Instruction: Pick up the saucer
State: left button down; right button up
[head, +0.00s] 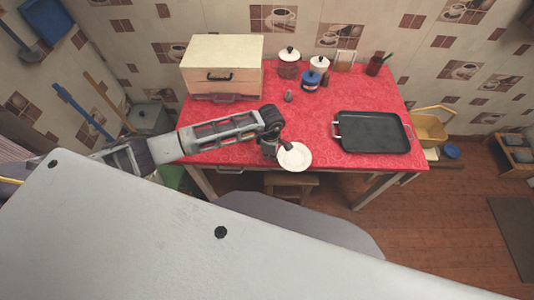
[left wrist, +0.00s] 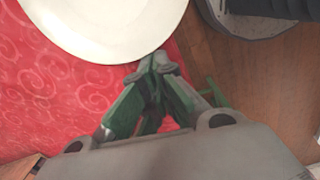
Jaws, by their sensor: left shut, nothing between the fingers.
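The saucer (head: 295,157) is white and round and lies at the front edge of the red-covered table in the head view. It also shows large at the top left of the left wrist view (left wrist: 100,22), partly out of frame. My left gripper (head: 284,146) reaches over the table at the saucer's upper left rim. In the left wrist view its fingers (left wrist: 155,65) are shut and empty, with the tips close to the saucer's rim. I cannot tell whether they touch it. My right gripper is not in view.
On the red table (head: 230,145) stand a bread box (head: 222,65), several pots at the back and a black tray (head: 371,132) at the right. A stool (head: 291,184) is under the front edge. The cloth between saucer and tray is clear.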

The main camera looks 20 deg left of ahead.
aim_at(294, 158)
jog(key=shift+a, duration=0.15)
pick_arm(q)
jog(key=shift+w+d+f+b, duration=0.1)
jog(key=shift+d+b, duration=0.25)
jog(key=shift+d, duration=0.15)
jog(key=shift+d+b, duration=0.35)
jog(key=shift+d, duration=0.4)
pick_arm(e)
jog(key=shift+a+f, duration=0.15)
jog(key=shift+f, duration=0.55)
pick_arm(q)
jog(key=shift+w+a, duration=0.1)
jog(key=shift+a, duration=0.05)
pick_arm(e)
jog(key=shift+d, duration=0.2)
